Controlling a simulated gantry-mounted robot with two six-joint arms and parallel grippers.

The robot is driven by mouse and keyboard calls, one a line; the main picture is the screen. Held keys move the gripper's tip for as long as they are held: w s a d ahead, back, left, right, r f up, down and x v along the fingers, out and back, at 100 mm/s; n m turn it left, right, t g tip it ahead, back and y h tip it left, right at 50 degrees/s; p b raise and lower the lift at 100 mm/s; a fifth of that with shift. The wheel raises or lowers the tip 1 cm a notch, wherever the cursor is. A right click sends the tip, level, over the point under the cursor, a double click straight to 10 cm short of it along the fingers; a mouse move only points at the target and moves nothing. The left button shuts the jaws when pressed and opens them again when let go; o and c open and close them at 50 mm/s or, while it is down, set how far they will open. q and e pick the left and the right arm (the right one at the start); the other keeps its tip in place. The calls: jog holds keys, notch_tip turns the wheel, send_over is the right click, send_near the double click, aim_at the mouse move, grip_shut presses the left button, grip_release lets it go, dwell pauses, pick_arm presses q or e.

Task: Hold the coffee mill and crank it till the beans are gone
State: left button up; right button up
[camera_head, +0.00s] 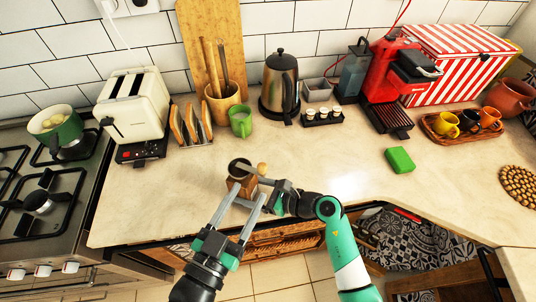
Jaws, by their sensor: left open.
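The coffee mill (241,181) stands near the counter's front edge, with a wooden body and a dark round top. Its crank reaches to the right and ends in a light wooden knob (262,168). My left gripper (250,190) is open, reaching up from below with its two long fingers spread on either side of the mill's lower body. I cannot tell whether they touch it. My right gripper (267,182) comes in from the right, close to the knob and the mill's right side. Its fingertips are small and partly hidden. The beans are not visible.
A green sponge (400,160) lies on the counter to the right. A toaster (132,110), toast rack (191,126), green mug (240,121) and kettle (280,86) stand behind. A red coffee machine (388,78) is back right. The counter around the mill is mostly clear.

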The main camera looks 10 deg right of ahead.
aim_at(264, 163)
pick_arm(q)
jog(key=x, duration=1.1)
jog(key=shift+w+d, duration=0.2)
jog(key=shift+w, duration=0.1)
grip_shut()
dwell(0.8)
